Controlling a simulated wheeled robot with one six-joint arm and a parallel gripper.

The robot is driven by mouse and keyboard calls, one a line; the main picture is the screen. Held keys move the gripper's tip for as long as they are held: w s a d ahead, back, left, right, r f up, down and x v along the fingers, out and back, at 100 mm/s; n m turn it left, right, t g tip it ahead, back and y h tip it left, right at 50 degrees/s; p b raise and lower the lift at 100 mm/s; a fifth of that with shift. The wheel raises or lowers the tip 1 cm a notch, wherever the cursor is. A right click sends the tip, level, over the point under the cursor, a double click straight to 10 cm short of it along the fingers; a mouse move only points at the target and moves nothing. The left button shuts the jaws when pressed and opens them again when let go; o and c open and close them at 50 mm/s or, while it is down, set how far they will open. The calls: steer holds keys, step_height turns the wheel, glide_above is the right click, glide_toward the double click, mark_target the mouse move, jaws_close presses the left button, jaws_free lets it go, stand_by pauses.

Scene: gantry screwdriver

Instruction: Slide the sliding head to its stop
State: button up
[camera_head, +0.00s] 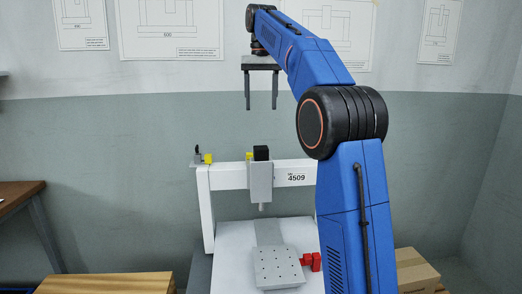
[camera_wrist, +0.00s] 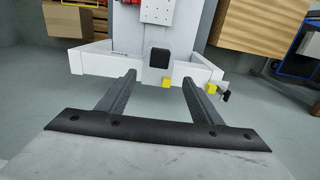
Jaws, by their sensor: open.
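The sliding head (camera_head: 260,184) is a grey block with a black cap on the white crossbeam (camera_head: 228,177) of the gantry. The black cap also shows in the wrist view (camera_wrist: 159,58), between and beyond my fingers. A small yellow block (camera_head: 249,156) sits beside the cap. Another yellow block (camera_head: 208,158), with a dark fitting beside it, is at the beam's left end, apart from the head; it also shows in the wrist view (camera_wrist: 210,88). My gripper (camera_head: 262,106) is open and empty, fingers down, above the head and not touching it. My arm hides the beam's right end.
A drilled plate (camera_head: 279,267) with a red clamp (camera_head: 311,262) beside it lies on the white bed below the head. A wooden table (camera_head: 18,200) stands at left, a wooden box (camera_head: 110,283) at front left, a cardboard box (camera_head: 416,271) at right. Space above the beam's left half is clear.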

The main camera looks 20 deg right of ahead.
mark_target(261, 147)
step_height(261, 147, down, 17)
steer(key=shift+w+f, duration=0.15)
steer(key=shift+f, duration=0.05)
stand_by(0.7)
jaws_close()
steer(key=w+a, duration=0.3)
steer(key=a, duration=0.9)
steer(key=shift+w+a, duration=0.4)
jaws_free()
steer(key=shift+a, duration=0.15)
steer(key=shift+r, duration=0.15)
